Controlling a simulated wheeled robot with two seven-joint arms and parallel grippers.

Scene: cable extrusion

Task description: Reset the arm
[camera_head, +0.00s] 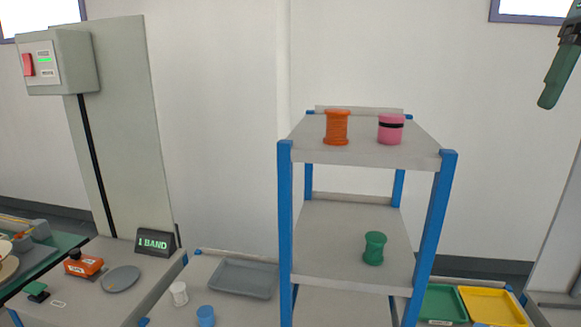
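A dark green, elongated part (560,75) hangs in from the upper right edge, high above the floor and clear of the shelf. It looks like part of my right gripper, but most of it is cut off, so I cannot tell its opening or whether it holds anything. My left gripper is not in view. An orange spool (337,128) and a pink spool (390,129) with a black band stand upright on the top shelf. A green spool (374,248) stands on the middle shelf.
The grey rack (310,265) with blue posts stands in the middle. A grey tray (244,279), a white spool (179,293) and a blue spool (206,316) are at its left. Green (443,304) and yellow (492,307) trays are at its right. A control box (58,62) stands far left.

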